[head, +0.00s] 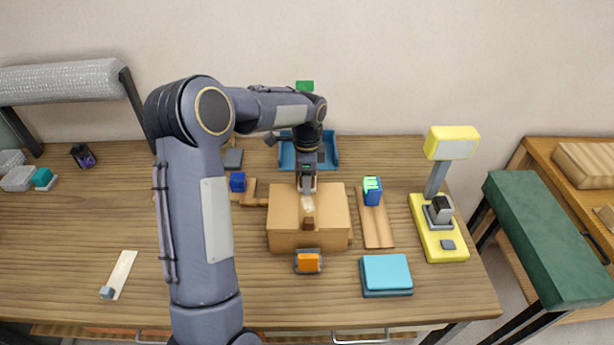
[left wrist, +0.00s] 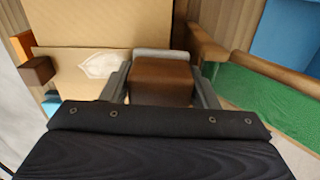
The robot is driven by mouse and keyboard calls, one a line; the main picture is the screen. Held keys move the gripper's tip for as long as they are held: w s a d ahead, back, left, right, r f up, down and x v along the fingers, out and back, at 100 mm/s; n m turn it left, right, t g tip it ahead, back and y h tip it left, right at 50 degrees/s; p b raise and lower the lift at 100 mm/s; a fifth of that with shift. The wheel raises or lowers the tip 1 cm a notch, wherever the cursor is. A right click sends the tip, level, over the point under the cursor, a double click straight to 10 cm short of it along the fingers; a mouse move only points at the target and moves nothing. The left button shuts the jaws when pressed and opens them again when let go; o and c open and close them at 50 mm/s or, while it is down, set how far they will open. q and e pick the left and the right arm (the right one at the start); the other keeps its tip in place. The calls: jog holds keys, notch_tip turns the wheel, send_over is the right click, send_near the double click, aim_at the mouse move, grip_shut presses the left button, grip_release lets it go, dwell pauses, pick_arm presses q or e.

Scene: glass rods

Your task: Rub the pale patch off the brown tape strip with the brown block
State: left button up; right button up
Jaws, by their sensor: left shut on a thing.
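A closed cardboard box (head: 285,207) stands mid-table. A pale patch (head: 308,203) lies on top of it, along its middle line; in the left wrist view the patch (left wrist: 103,66) is a whitish, leaf-like shape. A dark brown piece (head: 308,223) shows at the box's front edge. The tape strip itself is hard to tell from the cardboard. My left gripper (head: 306,184) points down over the back part of the box top, behind the patch. It is shut on the brown block (left wrist: 162,82), beside the patch. I cannot tell whether the block touches the box.
An orange dispenser (head: 308,262) stands before the box. A blue block (head: 372,191) on a wooden board (head: 376,227) and a yellow device (head: 437,230) stand right. A cyan stack (head: 387,274) lies front right. A blue tray (head: 332,150) is behind. The table's left front is mostly clear.

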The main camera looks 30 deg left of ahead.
pick_arm(q)
jog(key=shift+w+a+r, duration=0.1)
jog(key=shift+w+r+p, duration=0.1)
jog(key=shift+r+p, duration=0.5)
jog(key=shift+r, duration=0.05)
notch_tip(320, 180, up, 5)
jog(key=p, duration=0.3)
jog(key=shift+f+p, duration=0.2)
jog(key=shift+p, duration=0.1)
jog(key=shift+r, duration=1.5)
